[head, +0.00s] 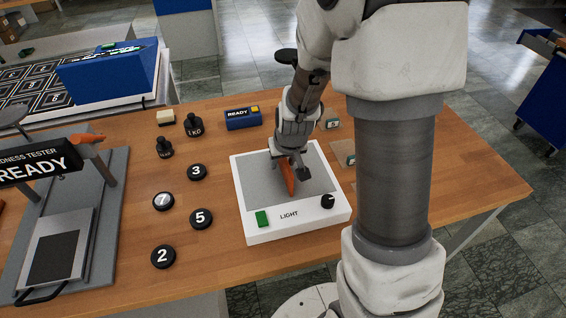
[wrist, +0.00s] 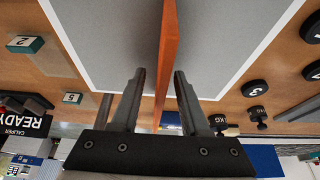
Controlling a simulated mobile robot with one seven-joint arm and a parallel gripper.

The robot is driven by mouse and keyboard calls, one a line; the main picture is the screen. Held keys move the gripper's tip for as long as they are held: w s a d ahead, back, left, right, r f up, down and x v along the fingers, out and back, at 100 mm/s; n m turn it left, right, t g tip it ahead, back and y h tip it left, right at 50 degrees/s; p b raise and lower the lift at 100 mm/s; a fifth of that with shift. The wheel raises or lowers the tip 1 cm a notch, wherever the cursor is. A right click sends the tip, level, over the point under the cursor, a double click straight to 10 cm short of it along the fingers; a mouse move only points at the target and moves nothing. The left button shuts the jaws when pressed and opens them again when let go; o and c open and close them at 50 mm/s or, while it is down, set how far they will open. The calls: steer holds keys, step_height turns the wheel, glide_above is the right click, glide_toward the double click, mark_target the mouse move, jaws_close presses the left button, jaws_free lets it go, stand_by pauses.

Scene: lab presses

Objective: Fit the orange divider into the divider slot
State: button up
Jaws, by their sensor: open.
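The orange divider (head: 288,181) is a thin plate above the grey top of the white box labelled LIGHT (head: 290,230). In the wrist view the divider (wrist: 168,45) runs edge-on between my fingers. My gripper (head: 292,168) is over the middle of the box, pointing down. In the wrist view my gripper (wrist: 160,74) is open, with a finger on each side of the divider and a visible gap at the right finger. I cannot make out the divider slot, or whether the divider's lower edge is seated in anything.
The box has a green switch (head: 262,218) and a black knob (head: 327,202). Several numbered black discs (head: 170,257) and black weights (head: 193,126) lie to its left. A blue READY device (head: 242,118) stands behind. The hardness tester (head: 60,215) stands at far left.

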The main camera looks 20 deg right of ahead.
jaws_close()
steer(key=shift+r, duration=0.15)
stand_by(0.4)
